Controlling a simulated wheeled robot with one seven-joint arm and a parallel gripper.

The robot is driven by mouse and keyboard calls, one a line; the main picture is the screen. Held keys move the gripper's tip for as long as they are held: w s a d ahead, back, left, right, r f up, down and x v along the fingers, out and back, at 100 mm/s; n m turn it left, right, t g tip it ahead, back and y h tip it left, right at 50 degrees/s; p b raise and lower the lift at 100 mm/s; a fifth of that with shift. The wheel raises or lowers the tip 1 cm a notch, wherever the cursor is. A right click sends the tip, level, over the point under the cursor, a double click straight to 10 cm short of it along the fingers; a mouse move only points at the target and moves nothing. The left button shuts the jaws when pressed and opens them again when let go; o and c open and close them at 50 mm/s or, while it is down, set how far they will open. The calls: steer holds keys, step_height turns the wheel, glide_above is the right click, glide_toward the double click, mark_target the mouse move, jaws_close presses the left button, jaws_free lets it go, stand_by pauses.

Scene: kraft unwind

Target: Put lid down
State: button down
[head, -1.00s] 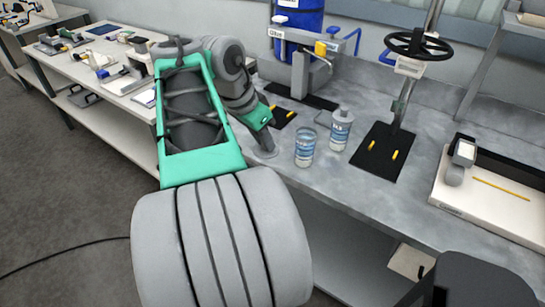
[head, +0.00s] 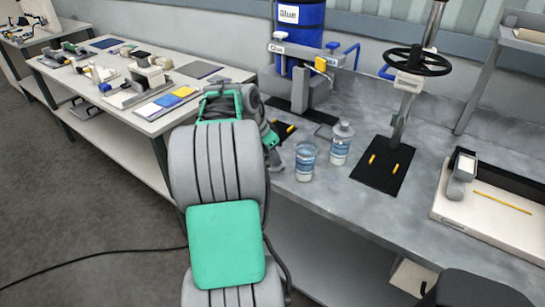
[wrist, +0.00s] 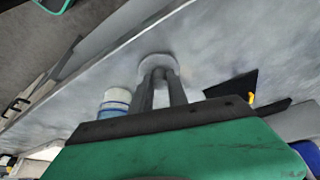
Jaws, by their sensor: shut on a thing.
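My gripper (wrist: 160,78) is shut on a pale grey round lid (wrist: 157,62), which shows at the fingertips in the wrist view, over the grey bench. In the head view my arm hides most of the gripper (head: 272,152), and the lid cannot be made out clearly. Just right of it stands an open clear jar (head: 305,163) with a blue and white label. A similar container with its top closed (head: 341,145) stands upright behind and to the right. In the wrist view a blue-banded container (wrist: 115,100) is left of the fingers. I cannot tell whether the lid touches the bench.
A black mat (head: 382,178) with yellow pegs lies under a handwheel press (head: 418,58). A blue glue drum (head: 298,20) stands at the back. A pale tray (head: 490,205) is at the right. The bench (head: 345,205) in front of the jars is clear.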

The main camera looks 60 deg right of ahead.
steer(key=shift+f, duration=0.35)
steer(key=c, duration=1.3)
jaws_free()
